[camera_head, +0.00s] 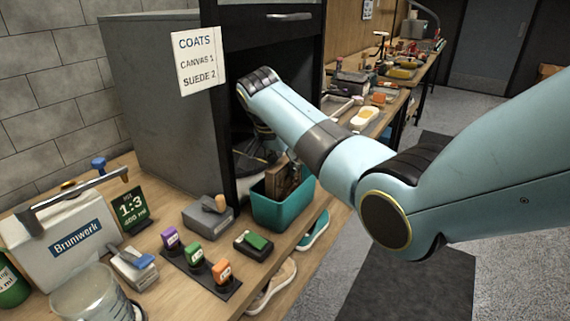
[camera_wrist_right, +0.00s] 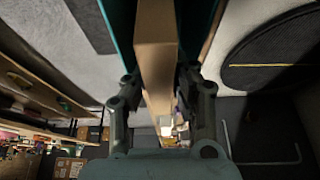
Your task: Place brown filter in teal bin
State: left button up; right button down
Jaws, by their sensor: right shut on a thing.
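The brown filter (camera_head: 281,184) stands upright at the teal bin (camera_head: 283,213), its lower part hidden by the bin's front wall. I cannot tell whether it touches the bin's floor. My right gripper (camera_head: 272,152) reaches down from above the bin and is shut on the filter's upper part. In the right wrist view the filter (camera_wrist_right: 157,50) runs between the two fingers of the right gripper (camera_wrist_right: 160,98), with the teal bin's wall (camera_wrist_right: 122,28) close beside it. My left gripper is not in view.
A grey cabinet (camera_head: 155,100) with a coats sign (camera_head: 198,62) stands right behind the bin. Shoes (camera_head: 272,286) sit on the shelf below the bench edge.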

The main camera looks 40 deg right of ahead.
jog(key=c, duration=1.2)
grip_release()
jog(key=shift+o, duration=0.5)
jog(key=shift+a+r, duration=0.1)
jog(key=shift+r, duration=0.3)
jog(key=v, duration=1.1)
jog(key=shift+s+a+r+b, duration=0.1)
jog(key=shift+a+r+b, duration=0.05)
jog(key=shift+b, duration=0.15)
